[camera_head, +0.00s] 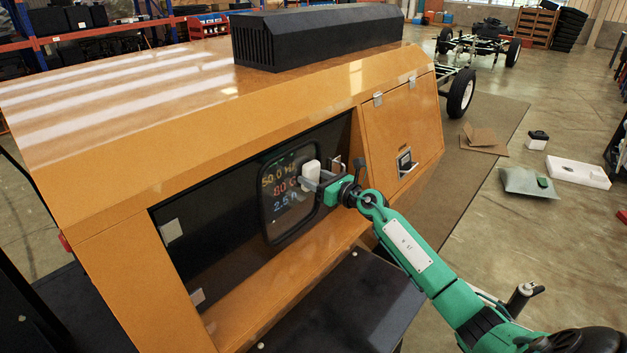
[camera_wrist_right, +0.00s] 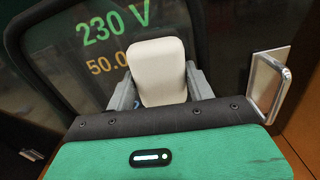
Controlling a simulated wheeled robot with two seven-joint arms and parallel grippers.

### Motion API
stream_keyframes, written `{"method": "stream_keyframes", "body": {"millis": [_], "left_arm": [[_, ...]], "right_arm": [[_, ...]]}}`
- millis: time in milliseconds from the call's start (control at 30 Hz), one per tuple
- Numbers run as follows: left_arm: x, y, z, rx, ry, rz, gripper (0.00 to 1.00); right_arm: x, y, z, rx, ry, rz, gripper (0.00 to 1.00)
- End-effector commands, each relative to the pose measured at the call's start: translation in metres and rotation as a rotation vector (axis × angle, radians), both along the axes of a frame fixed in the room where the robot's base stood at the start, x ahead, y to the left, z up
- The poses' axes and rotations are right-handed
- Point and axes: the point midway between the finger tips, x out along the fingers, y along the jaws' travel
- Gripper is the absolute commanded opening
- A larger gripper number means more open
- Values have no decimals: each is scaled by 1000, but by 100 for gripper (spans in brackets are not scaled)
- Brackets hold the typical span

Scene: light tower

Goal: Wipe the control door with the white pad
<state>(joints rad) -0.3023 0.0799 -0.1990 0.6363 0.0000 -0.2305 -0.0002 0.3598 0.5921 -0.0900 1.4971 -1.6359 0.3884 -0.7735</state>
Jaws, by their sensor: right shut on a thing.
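The dark control door (camera_head: 205,217) is set in the side of the orange tower housing, with a lit readout window (camera_head: 283,200) near its right part. The readout shows coloured digits, and "230 V" shows in the right wrist view. My right gripper (camera_head: 318,178) is shut on the white pad (camera_head: 310,173), which stands in front of the readout's right part. The pad also shows in the right wrist view (camera_wrist_right: 157,72) between the two grey fingers. I cannot tell whether it touches the surface. It hides part of the readout. My left gripper is not in view.
A metal handle (camera_wrist_right: 268,88) stands out close to the right of the gripper. An orange side door (camera_head: 400,130) with a latch (camera_head: 405,162) is further right. A dark box-like ledge (camera_head: 345,305) lies below the opening.

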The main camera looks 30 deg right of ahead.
Motion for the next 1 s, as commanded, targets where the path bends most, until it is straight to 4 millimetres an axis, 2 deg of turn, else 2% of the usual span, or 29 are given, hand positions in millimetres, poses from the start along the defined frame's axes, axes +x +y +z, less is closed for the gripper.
{"method": "stream_keyframes", "body": {"millis": [600,1000], "left_arm": [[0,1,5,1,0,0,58],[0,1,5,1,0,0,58]], "right_arm": [[-53,-18,-1,-1,1,0,25],[-56,-20,0,0,0,0,25]]}}
